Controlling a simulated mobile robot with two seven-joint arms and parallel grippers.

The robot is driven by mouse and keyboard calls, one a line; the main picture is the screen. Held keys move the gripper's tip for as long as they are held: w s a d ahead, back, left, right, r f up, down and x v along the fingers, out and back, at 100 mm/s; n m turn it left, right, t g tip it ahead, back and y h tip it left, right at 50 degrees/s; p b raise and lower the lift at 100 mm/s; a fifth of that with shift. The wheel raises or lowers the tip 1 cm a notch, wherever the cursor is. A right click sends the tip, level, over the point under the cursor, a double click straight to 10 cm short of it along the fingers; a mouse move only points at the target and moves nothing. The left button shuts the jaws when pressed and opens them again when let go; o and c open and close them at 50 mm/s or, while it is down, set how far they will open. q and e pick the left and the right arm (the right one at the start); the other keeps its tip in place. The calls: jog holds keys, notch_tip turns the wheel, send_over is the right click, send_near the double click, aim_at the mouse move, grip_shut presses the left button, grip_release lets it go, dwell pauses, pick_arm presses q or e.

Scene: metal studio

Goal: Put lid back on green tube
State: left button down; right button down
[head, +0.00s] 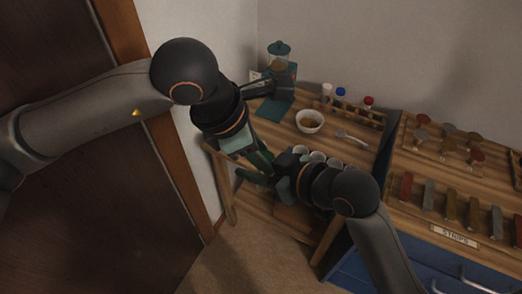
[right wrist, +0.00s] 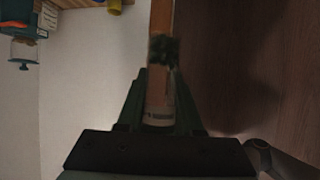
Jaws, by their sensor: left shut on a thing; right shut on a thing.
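My right gripper (head: 268,178) is shut on the green tube (right wrist: 158,117), whose pale labelled end shows between the fingers in the right wrist view. A dark green, speckled part (right wrist: 164,50) shows just beyond the fingertips; I cannot tell whether it is the tube's contents or its top. My left gripper (head: 266,158) is shut close above the right one in the head view. The lid appears to be in it, but the fingers hide it. I cannot tell whether lid and tube touch.
A wooden rack (head: 350,112) holds tubes with white, blue and red caps at the back of the table. A white bowl (head: 309,122), a spoon (head: 352,137) and a teal grinder (head: 279,75) stand nearby. Cups sit beside my right gripper. A strips rack (head: 445,212) is at right.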

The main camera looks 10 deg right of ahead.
pick_arm(q)
jog(key=c, duration=0.8)
grip_release()
jog(key=shift+a+f, duration=0.15)
jog(key=shift+f, duration=0.25)
jog(key=shift+s, duration=0.1)
jog(key=v, duration=0.4)
jog(key=shift+r, duration=0.2)
jog(key=c, duration=0.5)
jog(key=shift+d+f, duration=0.1)
jog(key=shift+d, duration=0.1)
